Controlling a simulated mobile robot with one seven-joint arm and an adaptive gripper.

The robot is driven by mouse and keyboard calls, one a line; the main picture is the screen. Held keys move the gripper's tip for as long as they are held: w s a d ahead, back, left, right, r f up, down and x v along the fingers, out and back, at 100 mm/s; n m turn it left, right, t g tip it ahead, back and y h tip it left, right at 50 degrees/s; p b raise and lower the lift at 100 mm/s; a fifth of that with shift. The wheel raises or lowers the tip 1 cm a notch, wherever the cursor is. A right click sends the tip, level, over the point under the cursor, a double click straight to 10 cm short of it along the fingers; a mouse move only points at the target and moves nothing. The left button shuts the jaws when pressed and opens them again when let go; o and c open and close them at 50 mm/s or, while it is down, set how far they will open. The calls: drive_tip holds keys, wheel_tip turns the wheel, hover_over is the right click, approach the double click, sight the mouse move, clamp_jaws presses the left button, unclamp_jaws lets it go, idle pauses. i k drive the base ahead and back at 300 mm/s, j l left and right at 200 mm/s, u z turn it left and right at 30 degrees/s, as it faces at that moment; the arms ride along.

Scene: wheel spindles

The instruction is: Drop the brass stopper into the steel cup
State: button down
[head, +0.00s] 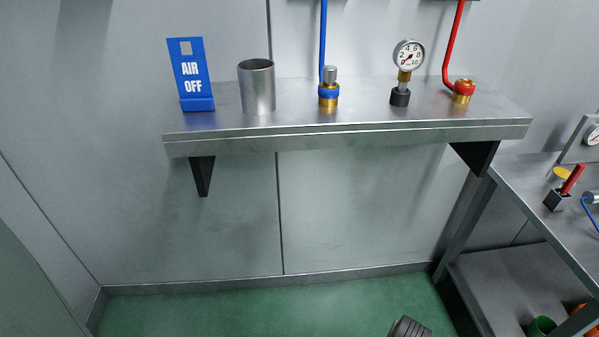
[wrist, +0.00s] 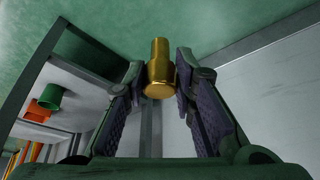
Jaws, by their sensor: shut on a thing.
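The brass stopper (wrist: 159,68) is a gold-coloured cylinder with a narrower stem and a wider end. In the wrist view, my gripper (wrist: 160,75) is shut on it, with a dark pad on each side. The steel cup (head: 257,88) stands upright on the wall shelf in the head view, right of the blue sign. Its rim is visible, but its inside bottom is hidden. The stopper does not show in the head view, and the cup does not show in the wrist view.
The steel shelf (head: 345,120) also holds the blue AIR OFF sign (head: 189,75), a blue-banded brass fitting (head: 329,92), a pressure gauge (head: 408,58) and a red-capped fitting (head: 463,92). A workbench (head: 530,180) stands at the right. Green and orange containers (wrist: 50,97) sit on its lower shelf.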

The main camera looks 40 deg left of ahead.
sight(264, 105)
drive_tip(key=i+u, duration=0.15)
drive_tip(key=u, duration=1.15)
drive_tip(key=i+l, duration=0.25)
drive_tip(key=i, duration=0.2)
drive_tip(key=l+u, duration=0.3)
drive_tip(key=k+l+u, duration=0.25)
drive_tip(key=l+u, duration=0.3)
drive_tip(key=k+l, duration=0.05)
